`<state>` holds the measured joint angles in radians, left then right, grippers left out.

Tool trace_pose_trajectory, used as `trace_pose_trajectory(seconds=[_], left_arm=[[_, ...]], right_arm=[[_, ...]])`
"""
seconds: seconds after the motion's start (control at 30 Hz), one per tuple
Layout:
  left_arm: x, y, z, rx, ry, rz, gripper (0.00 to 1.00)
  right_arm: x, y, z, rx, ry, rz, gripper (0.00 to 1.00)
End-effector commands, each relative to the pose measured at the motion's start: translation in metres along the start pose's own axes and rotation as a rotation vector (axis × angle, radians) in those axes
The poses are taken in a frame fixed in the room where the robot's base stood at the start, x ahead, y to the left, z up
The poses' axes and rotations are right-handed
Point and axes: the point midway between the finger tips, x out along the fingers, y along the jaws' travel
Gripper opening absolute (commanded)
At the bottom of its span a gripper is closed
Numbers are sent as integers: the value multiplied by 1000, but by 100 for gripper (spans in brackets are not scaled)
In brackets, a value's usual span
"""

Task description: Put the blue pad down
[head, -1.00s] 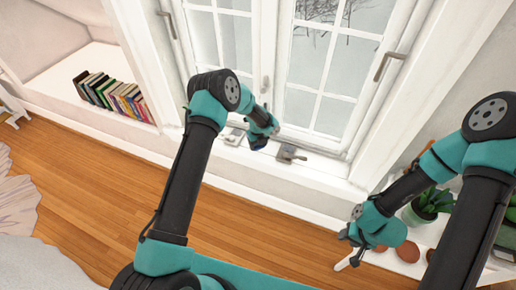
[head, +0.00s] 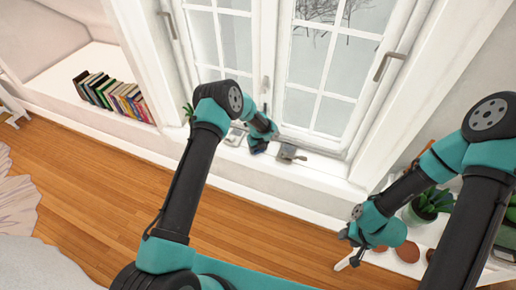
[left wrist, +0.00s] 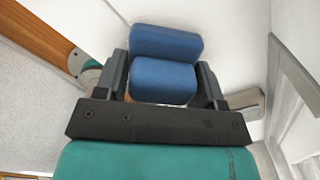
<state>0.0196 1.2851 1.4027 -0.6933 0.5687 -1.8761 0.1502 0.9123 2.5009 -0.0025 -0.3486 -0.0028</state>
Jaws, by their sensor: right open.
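The blue pad (head: 258,149) is low over the white window sill in the head view. It also shows in the left wrist view (left wrist: 165,43), filling the space between the fingers. My left gripper (left wrist: 164,85) is shut on it, with a dark finger against each side. Whether the pad's underside touches the sill cannot be seen. My right gripper (head: 350,247) is open and empty at the lower right, beside a low white shelf.
Window handles (head: 388,66) stick out behind. Books (head: 113,96) stand far left. A potted plant (head: 432,203) stands on the right. The sill (head: 325,177) is clear further right.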

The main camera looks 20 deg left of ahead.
Motion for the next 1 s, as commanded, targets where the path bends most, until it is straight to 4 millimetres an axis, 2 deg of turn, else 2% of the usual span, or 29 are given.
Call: trace_pose_trajectory(seconds=[0.03, 0.23, 0.57, 0.77, 1.0], left_arm=[[0, 0, 0, 0, 0, 0, 68], [0, 0, 0, 0, 0, 0, 86], [-4, 0, 0, 0, -1, 0, 86], [-25, 0, 1, 0, -2, -2, 86], [-69, 0, 1, 0, -3, -3, 86]], right_arm=[[0, 0, 0, 0, 0, 0, 43], [0, 0, 0, 0, 0, 0, 43], [0, 0, 0, 0, 0, 0, 43], [0, 0, 0, 0, 0, 0, 43], [0, 0, 0, 0, 0, 0, 43]])
